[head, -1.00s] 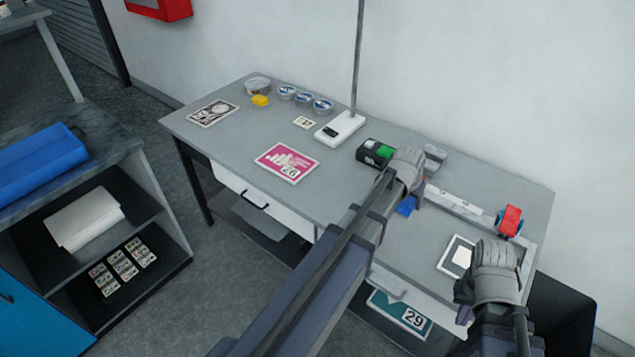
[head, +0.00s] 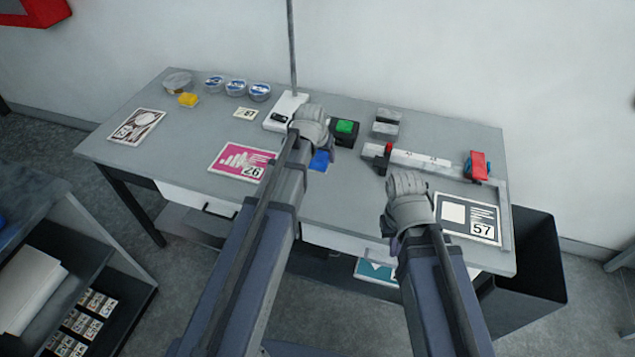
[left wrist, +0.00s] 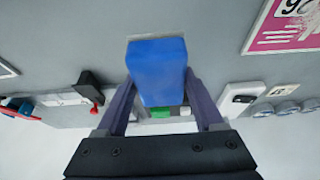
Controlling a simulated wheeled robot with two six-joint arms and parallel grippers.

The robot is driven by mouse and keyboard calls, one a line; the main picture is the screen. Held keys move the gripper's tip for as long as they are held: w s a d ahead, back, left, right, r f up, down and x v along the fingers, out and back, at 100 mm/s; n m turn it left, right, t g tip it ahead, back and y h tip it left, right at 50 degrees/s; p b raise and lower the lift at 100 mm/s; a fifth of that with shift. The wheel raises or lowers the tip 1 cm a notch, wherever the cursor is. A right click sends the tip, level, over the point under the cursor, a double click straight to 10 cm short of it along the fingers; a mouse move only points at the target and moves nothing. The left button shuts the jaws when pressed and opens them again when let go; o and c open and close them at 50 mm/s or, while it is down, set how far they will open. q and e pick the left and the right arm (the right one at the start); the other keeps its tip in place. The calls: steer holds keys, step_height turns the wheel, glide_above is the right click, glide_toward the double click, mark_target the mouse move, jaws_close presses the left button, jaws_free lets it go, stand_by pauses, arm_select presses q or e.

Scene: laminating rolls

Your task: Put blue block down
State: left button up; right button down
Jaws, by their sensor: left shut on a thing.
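The blue block (head: 320,160) is held by my left gripper (head: 316,147) over the front part of the grey table, right of the pink card (head: 240,160). In the left wrist view the blue block (left wrist: 158,70) sits between the two purple fingers of my left gripper (left wrist: 160,92), which is shut on it. I cannot tell whether the block touches the table. My right gripper (head: 402,232) is near the table's front edge, left of the card marked 57 (head: 468,218). Its fingers are mostly hidden, so its opening is unclear.
A black box with a green top (head: 345,132) stands just behind the block. A white stand with a pole (head: 284,112) is behind left. A white rail (head: 418,160) and a red-and-blue piece (head: 478,166) are at right. The table between pink card and right gripper is mostly clear.

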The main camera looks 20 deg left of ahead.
arm_select(q)
steer(key=b, duration=0.6)
glide_above(322, 181)
steer(key=s, duration=0.1)
step_height(322, 181, down, 6)
steer(key=shift+s+f, duration=0.1)
steer(key=shift+f, duration=0.05)
steer(key=shift+f+b, duration=0.1)
steer(key=shift+b, duration=0.2)
step_height(322, 181, down, 4)
steer(key=b, duration=0.3)
steer(key=shift+r, duration=0.25)
steer(key=shift+f+b, duration=0.15)
steer(key=shift+b, duration=0.25)
steer(key=o, duration=1.2)
steer(key=shift+r, duration=0.2)
